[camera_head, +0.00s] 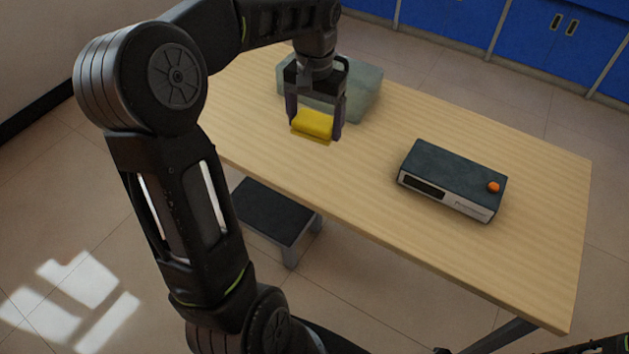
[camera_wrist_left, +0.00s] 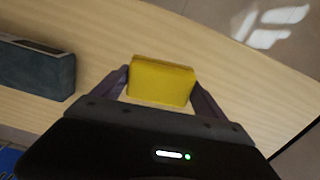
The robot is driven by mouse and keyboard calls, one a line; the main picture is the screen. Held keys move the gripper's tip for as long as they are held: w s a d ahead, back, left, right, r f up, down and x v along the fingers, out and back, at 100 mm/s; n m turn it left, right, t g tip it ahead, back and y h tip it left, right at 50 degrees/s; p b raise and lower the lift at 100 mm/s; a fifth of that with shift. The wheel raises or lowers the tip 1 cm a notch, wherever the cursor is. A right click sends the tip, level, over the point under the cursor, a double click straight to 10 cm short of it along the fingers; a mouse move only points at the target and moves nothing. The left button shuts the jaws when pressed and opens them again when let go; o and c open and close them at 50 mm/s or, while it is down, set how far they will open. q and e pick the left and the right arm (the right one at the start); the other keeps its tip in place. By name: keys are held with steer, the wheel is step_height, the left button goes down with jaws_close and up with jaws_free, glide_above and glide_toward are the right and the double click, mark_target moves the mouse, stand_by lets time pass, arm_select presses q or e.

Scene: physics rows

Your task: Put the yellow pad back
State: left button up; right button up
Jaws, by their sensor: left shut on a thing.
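The yellow pad (camera_head: 313,124) is a small soft-looking block held between the fingers of my left gripper (camera_head: 315,120). In the left wrist view the yellow pad (camera_wrist_left: 161,81) sits between both fingertips of my left gripper (camera_wrist_left: 161,88), with wood grain behind it. The gripper points down over the table, in front of a translucent pale green bin (camera_head: 364,92). The gripper and arm hide part of the bin, and its inside cannot be seen. I cannot tell how high the pad is above the table. My right gripper does not show clearly.
The device also shows in the left wrist view (camera_wrist_left: 38,72). A dark stool (camera_head: 272,212) stands by the front edge. The table's right end is clear.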

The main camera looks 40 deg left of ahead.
arm_select(q)
steer(key=shift+s+d+r+m, duration=0.2)
steer(key=shift+s+d+m, duration=0.15)
steer(key=shift+s+m, duration=0.25)
steer(key=shift+w, duration=0.1)
steer(key=shift+f, duration=0.15)
glide_above(314, 167)
steer(key=shift+f, duration=2.4)
steer(key=shift+f+b, duration=0.35)
steer(key=shift+f, duration=2.15)
steer(key=shift+f, duration=0.1)
steer(key=o, duration=1.2)
